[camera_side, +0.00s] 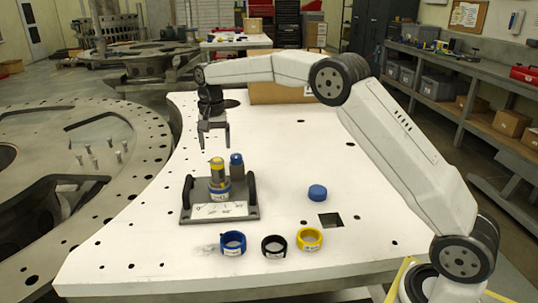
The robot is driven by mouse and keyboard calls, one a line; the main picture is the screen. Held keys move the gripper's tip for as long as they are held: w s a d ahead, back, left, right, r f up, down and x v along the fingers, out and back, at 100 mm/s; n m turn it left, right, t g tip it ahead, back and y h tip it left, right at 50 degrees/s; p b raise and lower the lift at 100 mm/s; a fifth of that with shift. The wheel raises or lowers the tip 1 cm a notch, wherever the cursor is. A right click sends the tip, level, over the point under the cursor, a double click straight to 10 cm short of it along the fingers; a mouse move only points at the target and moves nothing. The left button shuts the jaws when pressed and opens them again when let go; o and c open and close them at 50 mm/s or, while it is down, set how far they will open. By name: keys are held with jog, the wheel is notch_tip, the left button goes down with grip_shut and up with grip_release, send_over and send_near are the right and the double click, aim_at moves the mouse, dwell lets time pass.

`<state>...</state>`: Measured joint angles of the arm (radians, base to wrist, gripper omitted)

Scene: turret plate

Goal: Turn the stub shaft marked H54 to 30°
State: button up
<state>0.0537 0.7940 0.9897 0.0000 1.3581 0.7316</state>
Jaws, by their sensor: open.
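A grey turret plate (247,211) with two dark handles sits on the white table, left of its middle. Two upright stub shafts stand on it. The left one (217,170) has a yellow top and a blue ring with a white label around its lower part. The right one (237,168) is grey with a blue top. The markings are too small to read, so I cannot tell which shaft is H54. My gripper (214,147) is open and empty, pointing down above and behind the shafts, apart from them.
A blue ring (233,243), a black ring (274,247) and a yellow ring (309,239) lie along the table's front. A blue cap (317,193) lies right of the plate, near a square hole (330,220). A cardboard box (283,94) stands at the back. The table's right half is mostly clear.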

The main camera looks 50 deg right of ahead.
aim_at(217, 160)
jog(key=shift+f, duration=2.9)
jog(key=c, duration=1)
jog(key=m, duration=0.4)
jog(key=shift+m, duration=2)
jog(key=o, duration=1)
